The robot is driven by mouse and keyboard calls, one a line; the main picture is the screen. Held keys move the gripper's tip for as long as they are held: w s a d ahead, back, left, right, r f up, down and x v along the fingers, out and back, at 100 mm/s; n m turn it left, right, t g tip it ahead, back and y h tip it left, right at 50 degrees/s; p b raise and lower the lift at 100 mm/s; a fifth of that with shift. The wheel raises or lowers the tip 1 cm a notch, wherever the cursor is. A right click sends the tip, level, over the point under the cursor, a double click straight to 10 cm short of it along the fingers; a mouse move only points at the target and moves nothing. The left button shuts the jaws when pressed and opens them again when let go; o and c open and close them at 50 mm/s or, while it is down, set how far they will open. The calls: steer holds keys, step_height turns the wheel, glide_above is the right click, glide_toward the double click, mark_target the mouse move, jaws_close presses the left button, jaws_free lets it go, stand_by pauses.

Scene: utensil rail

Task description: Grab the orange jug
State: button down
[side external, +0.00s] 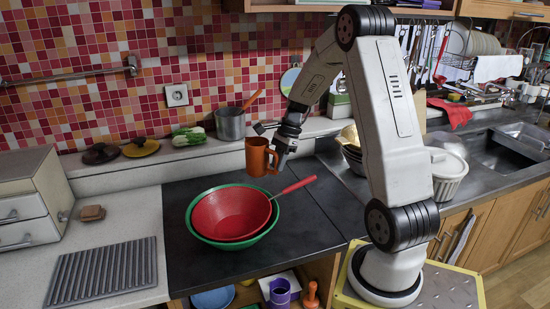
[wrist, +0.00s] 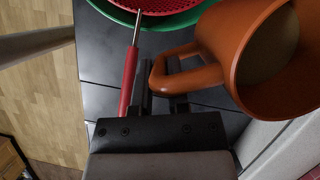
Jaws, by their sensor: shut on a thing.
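The orange jug (side external: 259,156) is held up in the air above the dark worktop, behind and above the red and green bowls. In the wrist view the jug (wrist: 248,50) is on the right, its open mouth facing right and its handle reaching left. My gripper (side external: 279,165) is at the jug's right side. In the wrist view my gripper (wrist: 163,85) is shut on the jug's handle, with the fingertips partly hidden behind it.
A red colander (side external: 230,213) with a long handle sits in a green bowl (side external: 193,228) on the dark worktop (side external: 310,230), below the jug. A grey pot (side external: 230,125) stands on the back ledge. A grey ribbed mat (side external: 103,272) lies at the left.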

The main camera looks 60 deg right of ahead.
steer(key=shift+s+a+r, duration=0.35)
steer(key=shift+s, duration=0.25)
